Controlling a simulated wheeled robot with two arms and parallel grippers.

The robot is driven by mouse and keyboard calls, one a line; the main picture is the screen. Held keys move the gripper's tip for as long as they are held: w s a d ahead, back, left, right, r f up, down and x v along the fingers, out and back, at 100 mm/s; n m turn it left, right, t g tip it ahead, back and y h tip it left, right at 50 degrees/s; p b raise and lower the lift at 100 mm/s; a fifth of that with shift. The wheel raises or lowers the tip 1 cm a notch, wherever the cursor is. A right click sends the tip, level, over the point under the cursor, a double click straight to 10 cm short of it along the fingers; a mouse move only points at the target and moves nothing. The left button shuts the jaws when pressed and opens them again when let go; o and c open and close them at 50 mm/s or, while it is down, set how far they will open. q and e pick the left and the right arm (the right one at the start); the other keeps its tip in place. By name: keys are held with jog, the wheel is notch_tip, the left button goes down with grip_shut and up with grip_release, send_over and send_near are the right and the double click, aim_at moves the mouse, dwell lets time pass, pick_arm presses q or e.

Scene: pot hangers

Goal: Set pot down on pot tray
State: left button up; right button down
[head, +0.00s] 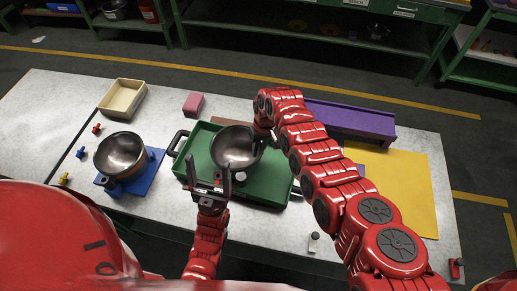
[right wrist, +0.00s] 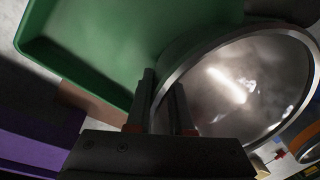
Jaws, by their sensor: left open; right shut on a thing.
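A steel pot (head: 233,146) is over the green tray (head: 198,172), near its middle; I cannot tell whether it touches the tray floor. My right gripper (head: 264,137) is shut on the pot's right side; the exact grip point is partly hidden by the arm. In the right wrist view, the pot (right wrist: 245,85) lies just right of the fingers of that gripper (right wrist: 163,85), with the green tray (right wrist: 75,70) behind. My left gripper (head: 222,178) is open, its fingers pointing up at the pot's near side. A second pot (head: 122,152) sits on a blue stand (head: 153,167) at left.
A beige bin (head: 122,98) and a pink block (head: 194,103) are at the back left. A purple shelf (head: 350,118) and a yellow mat (head: 405,190) are on the right, partly behind my right arm. Small coloured pegs (head: 81,152) line the left.

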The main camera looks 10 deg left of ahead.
jog(key=shift+f+b, duration=0.5)
jog(key=shift+b, duration=0.1)
dwell(0.3)
jog(key=c, duration=0.7)
grip_release()
jog(key=shift+r, duration=0.1)
jog(key=shift+d+r, duration=0.1)
jog(key=shift+r, duration=0.5)
jog(key=r+b, duration=0.1)
jog(key=r, duration=0.3)
jog(key=d+r+b, duration=0.1)
jog(key=r, duration=0.2)
jog(key=shift+w+r+b, duration=0.1)
jog(key=shift+w+b, duration=0.2)
jog(key=r+p, duration=0.2)
jog(key=r, duration=0.4)
jog(key=r+p, duration=0.2)
jog(key=r, duration=0.4)
jog(key=d+r+p, duration=0.1)
jog(key=r+p, duration=0.2)
jog(key=r, duration=0.3)
jog(key=shift+w+r, duration=0.25)
jog(key=shift+r, duration=0.1)
